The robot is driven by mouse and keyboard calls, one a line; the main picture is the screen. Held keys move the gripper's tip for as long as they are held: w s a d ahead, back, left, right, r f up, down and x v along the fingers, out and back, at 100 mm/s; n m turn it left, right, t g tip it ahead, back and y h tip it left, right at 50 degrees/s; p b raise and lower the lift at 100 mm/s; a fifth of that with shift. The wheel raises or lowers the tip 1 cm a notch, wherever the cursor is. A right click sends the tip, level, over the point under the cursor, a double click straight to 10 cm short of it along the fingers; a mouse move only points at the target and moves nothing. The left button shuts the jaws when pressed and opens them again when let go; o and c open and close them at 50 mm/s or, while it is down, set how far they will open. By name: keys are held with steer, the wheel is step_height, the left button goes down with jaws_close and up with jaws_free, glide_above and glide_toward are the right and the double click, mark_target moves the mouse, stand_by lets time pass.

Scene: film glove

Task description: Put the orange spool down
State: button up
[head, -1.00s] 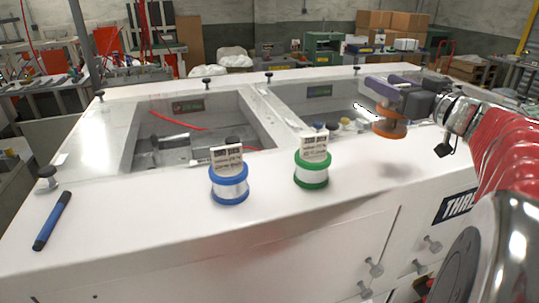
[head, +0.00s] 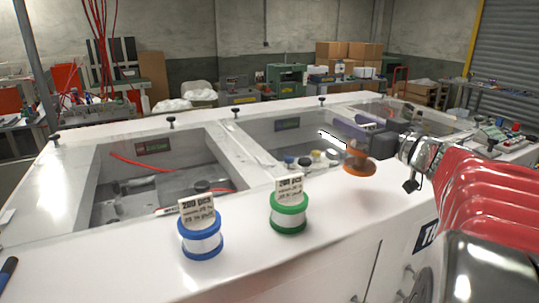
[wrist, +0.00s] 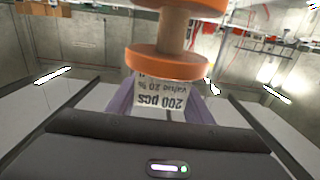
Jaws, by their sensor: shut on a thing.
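The orange spool (head: 359,165) is between the purple fingers of my gripper (head: 357,134), at the right of the head view. Its lower orange flange shows beneath the fingers, by the front rim of the white machine top (head: 330,228); I cannot tell whether it touches. In the wrist view the orange spool (wrist: 168,62) stands large at the top, with a bare brown core between its flanges. Its white label (wrist: 162,98) reads upside down there, between the fingers. The fingers are shut on the spool and hide part of it in the head view.
A green spool (head: 289,222) and a blue spool (head: 201,244) stand upright on the front rim, left of my gripper. Recessed bays (head: 165,180) lie behind them, with several small jars (head: 305,161) in the middle one. Small black knobs stand along the back edge.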

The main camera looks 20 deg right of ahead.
mark_target(374, 161)
steer(key=shift+f, duration=1.4)
steer(key=shift+f, duration=1.9)
steer(key=o, duration=1.6)
steer(key=shift+f, duration=0.1)
steer(key=shift+s+d, duration=0.15)
steer(key=shift+s, duration=5.9)
